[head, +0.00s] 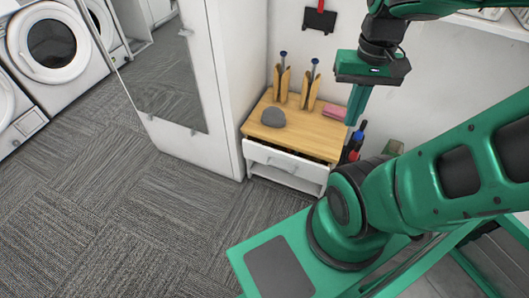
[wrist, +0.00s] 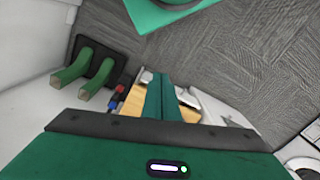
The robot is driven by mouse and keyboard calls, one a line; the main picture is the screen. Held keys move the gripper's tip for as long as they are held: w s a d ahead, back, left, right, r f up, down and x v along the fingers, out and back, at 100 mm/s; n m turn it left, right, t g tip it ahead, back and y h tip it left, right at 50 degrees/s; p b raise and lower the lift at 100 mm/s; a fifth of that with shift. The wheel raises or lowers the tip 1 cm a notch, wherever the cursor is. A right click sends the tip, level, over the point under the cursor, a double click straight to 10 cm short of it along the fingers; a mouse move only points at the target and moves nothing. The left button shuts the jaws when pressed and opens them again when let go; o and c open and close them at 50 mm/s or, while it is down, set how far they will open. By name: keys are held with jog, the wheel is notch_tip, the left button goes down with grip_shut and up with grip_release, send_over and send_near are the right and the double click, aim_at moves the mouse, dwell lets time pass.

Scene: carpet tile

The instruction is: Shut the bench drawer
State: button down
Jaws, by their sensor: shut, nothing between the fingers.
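The white bench drawer (head: 286,164) is under the wooden bench top (head: 305,131). It is partly open, with a dark gap between its front and the top. Its handle is on the front face, which looks towards me. My gripper (head: 354,123) is shut and empty, pointing down above the right end of the bench, apart from the drawer. In the wrist view my shut fingers (wrist: 161,80) cover part of the wooden top, with white drawer or bench parts just right of them. The drawer's inside is mostly hidden.
On the bench are a grey rounded object (head: 273,117), a pink block (head: 334,111) and two wooden holders with blue-topped items. Red and blue items (head: 354,143) stand right of the bench. A tall mirrored cabinet (head: 226,80) adjoins its left. Carpet in front is clear.

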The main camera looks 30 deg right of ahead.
jog(key=w+d+f+n+h, duration=0.1)
jog(key=w+f+n+h, duration=0.1)
jog(key=w+f+n, duration=0.75)
jog(key=w+f+n+h, duration=0.1)
jog(key=w+f+n, duration=0.55)
jog(key=w, duration=0.55)
jog(key=n+t, duration=0.3)
jog(key=n, duration=1.3)
send_near(267, 151)
jog(key=s+a+r, duration=0.4)
jog(key=s+a, duration=0.1)
jog(key=shift+h, duration=0.3)
jog(key=shift+w+d+f, duration=0.85)
jog(key=shift+d+f, duration=0.2)
jog(key=shift+f, duration=0.55)
jog(key=shift+w+d+f, duration=0.8)
jog(key=shift+d+f, duration=0.2)
jog(key=shift+f, duration=0.65)
jog(key=shift+w+d+f, duration=0.85)
jog(key=shift+d+f, duration=0.2)
jog(key=shift+f, duration=0.55)
